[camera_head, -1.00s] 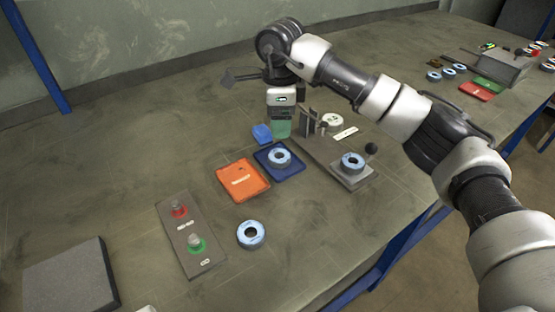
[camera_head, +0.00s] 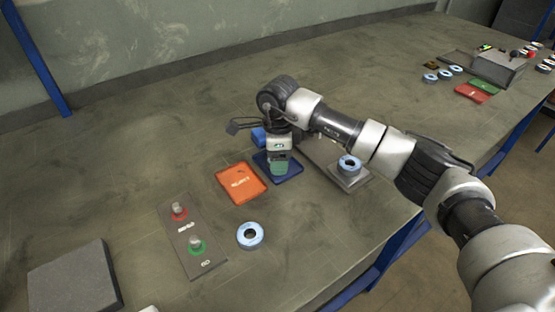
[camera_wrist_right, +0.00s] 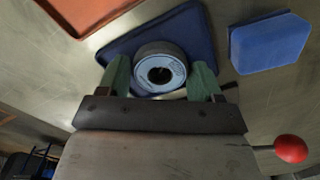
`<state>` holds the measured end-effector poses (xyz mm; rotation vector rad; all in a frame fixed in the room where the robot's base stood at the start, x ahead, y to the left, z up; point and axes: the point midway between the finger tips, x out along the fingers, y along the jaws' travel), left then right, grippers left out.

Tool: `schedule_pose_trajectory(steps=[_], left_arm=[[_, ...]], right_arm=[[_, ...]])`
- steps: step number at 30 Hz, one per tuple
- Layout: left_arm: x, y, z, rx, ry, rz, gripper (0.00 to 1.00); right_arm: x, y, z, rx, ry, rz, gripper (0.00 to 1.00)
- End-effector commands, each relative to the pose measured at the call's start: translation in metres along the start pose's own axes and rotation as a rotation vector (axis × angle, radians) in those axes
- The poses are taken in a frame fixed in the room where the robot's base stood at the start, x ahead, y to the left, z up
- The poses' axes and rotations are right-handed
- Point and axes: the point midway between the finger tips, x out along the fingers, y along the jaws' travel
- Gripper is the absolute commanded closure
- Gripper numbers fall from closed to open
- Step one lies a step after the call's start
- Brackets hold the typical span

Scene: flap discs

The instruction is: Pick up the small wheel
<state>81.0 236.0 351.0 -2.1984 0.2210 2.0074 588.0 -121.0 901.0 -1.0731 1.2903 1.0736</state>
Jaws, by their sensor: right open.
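A small wheel (camera_wrist_right: 160,72), a grey disc with a light blue ringed face and dark centre hole, lies on the dark blue tray (camera_wrist_right: 197,30). My right gripper (camera_wrist_right: 161,80) is open, its green fingers on either side of the wheel; contact cannot be told. In the head view, my right gripper (camera_head: 279,168) is low over the blue tray (camera_head: 293,171) and hides this wheel. A similar wheel (camera_head: 250,235) lies on the bare table near the front. Another (camera_head: 348,164) sits on a grey fixture at right. My left gripper is not in view.
An orange tray (camera_head: 241,184) lies left of the blue one, and a blue block (camera_head: 258,136) behind it. A panel (camera_head: 193,240) with red and green buttons and a dark slab (camera_head: 72,278) are at left. The back left table is clear.

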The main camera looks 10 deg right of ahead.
Motion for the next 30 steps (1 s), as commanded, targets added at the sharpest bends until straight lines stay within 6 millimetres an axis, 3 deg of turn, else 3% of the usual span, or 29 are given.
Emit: schedule_pose_trajectory(steps=[1,7,8,17,22,26,30], left_arm=[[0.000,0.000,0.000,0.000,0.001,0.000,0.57],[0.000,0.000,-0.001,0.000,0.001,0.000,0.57],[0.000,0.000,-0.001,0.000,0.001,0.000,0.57],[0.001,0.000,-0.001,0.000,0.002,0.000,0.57],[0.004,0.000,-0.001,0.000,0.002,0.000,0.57],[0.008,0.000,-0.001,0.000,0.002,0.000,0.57],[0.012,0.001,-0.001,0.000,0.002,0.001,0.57]], right_arm=[[0.000,0.000,0.000,0.000,0.000,0.000,0.34],[0.000,0.000,0.000,0.000,0.000,0.000,0.65],[-0.001,0.000,0.000,0.000,0.000,0.000,0.66],[-0.004,0.000,0.000,0.000,0.000,-0.001,0.67],[-0.020,-0.001,0.000,0.000,-0.001,-0.004,0.67],[-0.045,-0.001,0.000,0.000,-0.002,-0.006,0.67],[-0.061,0.010,-0.035,0.004,0.001,-0.004,0.67]])
